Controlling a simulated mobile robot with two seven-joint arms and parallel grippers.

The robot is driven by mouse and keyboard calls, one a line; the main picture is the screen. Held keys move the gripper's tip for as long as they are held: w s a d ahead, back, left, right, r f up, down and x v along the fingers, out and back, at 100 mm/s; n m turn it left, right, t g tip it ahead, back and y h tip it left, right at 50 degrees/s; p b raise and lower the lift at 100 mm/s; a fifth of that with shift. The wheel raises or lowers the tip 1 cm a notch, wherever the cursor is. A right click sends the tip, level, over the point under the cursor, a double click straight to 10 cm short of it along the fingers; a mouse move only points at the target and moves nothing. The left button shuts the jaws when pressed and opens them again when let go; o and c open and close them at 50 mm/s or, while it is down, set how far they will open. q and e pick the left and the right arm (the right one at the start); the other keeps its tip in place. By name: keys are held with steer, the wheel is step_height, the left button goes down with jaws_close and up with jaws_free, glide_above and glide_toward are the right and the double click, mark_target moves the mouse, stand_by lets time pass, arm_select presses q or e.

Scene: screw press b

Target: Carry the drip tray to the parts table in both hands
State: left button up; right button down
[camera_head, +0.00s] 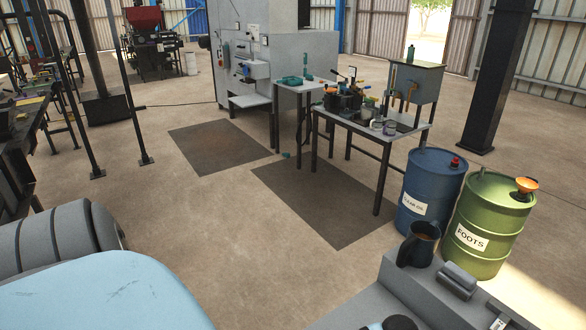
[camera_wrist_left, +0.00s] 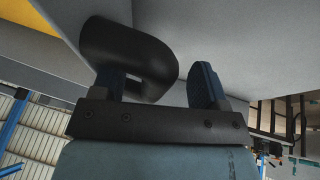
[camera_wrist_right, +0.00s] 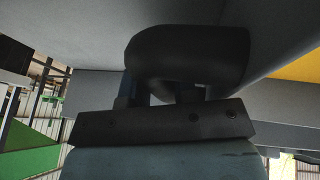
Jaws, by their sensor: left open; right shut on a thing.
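My left gripper (camera_wrist_left: 160,80) shows in the left wrist view with its fingers apart. A thick black loop handle (camera_wrist_left: 128,48) is at its left finger, and the right finger stands clear of it. In the right wrist view my right gripper (camera_wrist_right: 160,90) is shut on a similar black handle (camera_wrist_right: 187,52), which hides the fingertips. Plain grey surfaces lie behind both handles; I cannot tell which belong to the drip tray. The head view shows neither gripper and no clear drip tray. A table with pots and tools (camera_head: 350,126) stands at centre right, possibly the parts table.
A blue drum (camera_head: 428,178) and a green drum marked FOOTS (camera_head: 474,238) stand at the right. A dark jug (camera_head: 419,246) stands on a grey surface in front of them. A small table (camera_head: 300,88) adjoins a grey machine (camera_head: 285,50). The middle floor (camera_head: 220,210) is clear.

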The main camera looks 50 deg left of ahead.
arm_select(q)
steer(key=shift+o, duration=0.5)
steer(key=shift+s+d+r, duration=0.1)
steer(key=shift+s+r, duration=0.1)
steer(key=shift+r, duration=0.25)
steer(key=shift+s+d+r, duration=0.1)
steer(key=shift+s+r, duration=0.05)
steer(key=shift+r, duration=0.3)
arm_select(e)
steer(key=shift+a+r, duration=0.15)
steer(key=shift+a, duration=0.05)
arm_select(q)
steer(key=shift+o, duration=0.9)
steer(key=shift+s+r, duration=0.1)
steer(key=shift+r, duration=0.1)
arm_select(e)
steer(key=shift+w+d, duration=0.1)
